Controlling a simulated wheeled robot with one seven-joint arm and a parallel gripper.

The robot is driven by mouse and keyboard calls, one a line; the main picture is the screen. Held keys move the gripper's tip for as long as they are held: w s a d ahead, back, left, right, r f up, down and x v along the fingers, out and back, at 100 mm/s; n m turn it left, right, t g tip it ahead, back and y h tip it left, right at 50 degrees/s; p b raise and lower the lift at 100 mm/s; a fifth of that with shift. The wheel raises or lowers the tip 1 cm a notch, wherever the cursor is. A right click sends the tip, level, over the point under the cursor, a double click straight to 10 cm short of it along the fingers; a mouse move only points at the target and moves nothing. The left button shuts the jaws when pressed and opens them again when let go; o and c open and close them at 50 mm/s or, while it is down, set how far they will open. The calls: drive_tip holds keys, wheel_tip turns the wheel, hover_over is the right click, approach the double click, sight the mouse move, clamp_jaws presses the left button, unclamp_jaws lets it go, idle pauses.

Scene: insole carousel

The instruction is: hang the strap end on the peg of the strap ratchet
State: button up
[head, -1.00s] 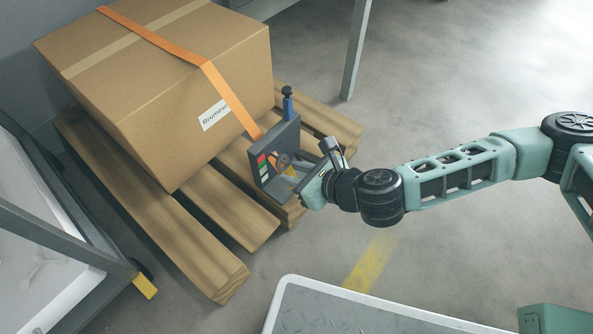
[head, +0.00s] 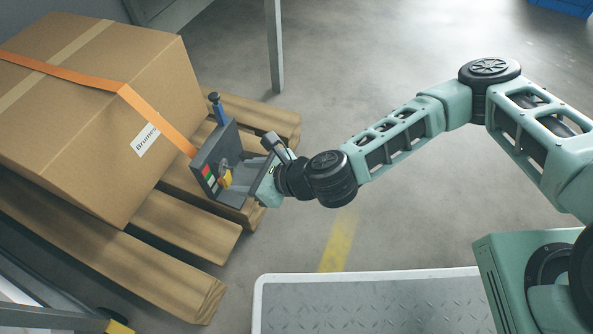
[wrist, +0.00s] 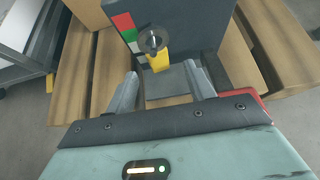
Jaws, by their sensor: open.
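The strap ratchet (head: 204,158) is a dark grey bracket beside the carton, with a blue upright handle (head: 218,108). Its face carries a round grey knob-like peg (wrist: 152,40) and red, green and white marks. A yellow piece (wrist: 159,62), perhaps the strap end, sits directly below the peg and partly behind it; it also shows in the head view (head: 226,179). I cannot tell whether it is looped over the peg. My gripper (wrist: 163,76) faces the ratchet, fingers apart, with nothing held between them. The yellow piece lies just beyond the fingertips.
An orange strap (head: 150,112) runs over a large cardboard box (head: 75,140) down to the ratchet. The box stands on a wooden pallet (head: 185,228). A grey metal leg (head: 274,45) stands behind. The floor to the right is open.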

drive_tip(key=p+v, duration=0.9)
drive_tip(key=v, duration=0.7)
drive_tip(key=shift+d, duration=0.3)
drive_tip(key=shift+r, duration=0.1)
